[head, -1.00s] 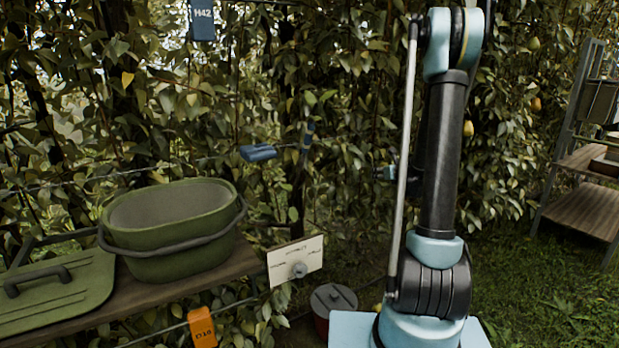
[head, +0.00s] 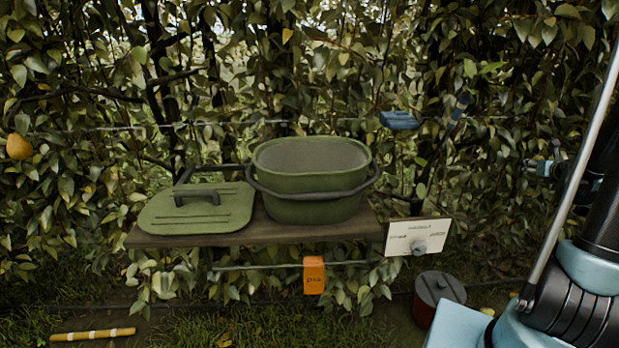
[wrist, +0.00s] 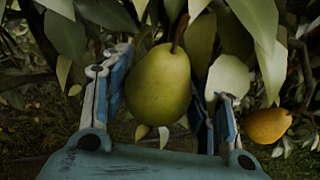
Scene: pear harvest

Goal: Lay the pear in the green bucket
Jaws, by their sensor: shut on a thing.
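The green bucket (head: 310,196) stands upright on a wooden shelf in the head view, with a dark handle around its front. I see no fruit in the part of its inside that shows. The yellow-green pear (wrist: 158,84) is in the wrist view, stem up. My gripper (wrist: 168,100) is shut on the pear, with a blue finger on each side of it. Leaves hang around and behind the pear. The fingers and the held pear are not visible in the head view, where my arm stands at the right edge.
A green lid (head: 196,208) lies left of the bucket on the shelf (head: 255,232). A white sign (head: 418,236) and an orange tag (head: 314,275) are at the shelf's front. A lidded red pot (head: 438,296) stands on the ground. Another, orange pear (wrist: 268,125) hangs right of my gripper.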

